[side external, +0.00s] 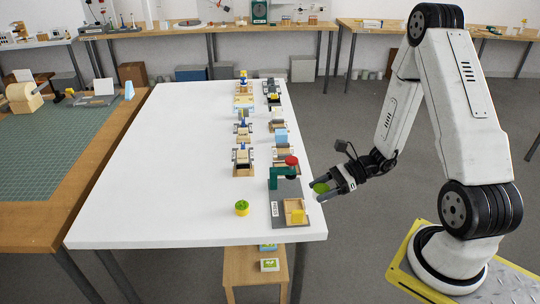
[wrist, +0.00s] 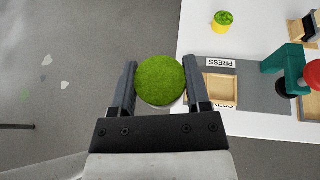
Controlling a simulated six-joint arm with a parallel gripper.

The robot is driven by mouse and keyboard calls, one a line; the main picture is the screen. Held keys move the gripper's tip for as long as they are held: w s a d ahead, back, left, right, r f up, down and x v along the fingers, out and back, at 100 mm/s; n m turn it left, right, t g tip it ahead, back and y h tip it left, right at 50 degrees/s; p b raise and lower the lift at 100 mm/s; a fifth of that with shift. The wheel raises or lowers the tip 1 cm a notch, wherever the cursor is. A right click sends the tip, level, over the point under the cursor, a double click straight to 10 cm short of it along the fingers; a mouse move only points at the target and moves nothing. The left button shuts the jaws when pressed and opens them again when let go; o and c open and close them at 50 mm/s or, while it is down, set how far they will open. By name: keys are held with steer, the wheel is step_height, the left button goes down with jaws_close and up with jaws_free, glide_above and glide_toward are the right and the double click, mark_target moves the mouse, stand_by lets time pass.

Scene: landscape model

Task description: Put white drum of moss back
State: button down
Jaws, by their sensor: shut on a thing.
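My gripper (side external: 322,191) is shut on the white drum of moss (side external: 320,188), just off the table's right edge in the side view. In the wrist view my gripper (wrist: 159,85) has a finger on each side of the drum (wrist: 160,79). Its round green moss top faces the camera, and only a sliver of its pale side shows. The drum is above the grey floor there, apart from the table.
A yellow drum with a green top (side external: 242,208) stands on the white table (side external: 170,160). A green press with a red knob (side external: 286,172) and a wooden tray (side external: 294,211) sit on a grey board at the edge. Several small models line up behind. The table's left is clear.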

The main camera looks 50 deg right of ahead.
steer(key=w+a+r+m+t+h, duration=0.2)
steer(key=w+a+r, duration=0.1)
steer(key=w, duration=0.3)
steer(key=w+a+r+m+t+h, duration=0.2)
steer(key=w+a+r+m, duration=0.1)
steer(key=w+a+r, duration=0.1)
steer(key=shift+w+a+r, duration=0.3)
steer(key=shift+w+r, duration=0.15)
steer(key=shift+w, duration=0.8)
steer(key=shift+h, duration=0.3)
step_height(320, 180, up, 10)
steer(key=w+m+t+h, duration=0.1)
steer(key=w+m+h, duration=0.1)
steer(key=shift+r+m, duration=0.15)
steer(key=shift+m, duration=0.15)
steer(key=shift+d, duration=0.1)
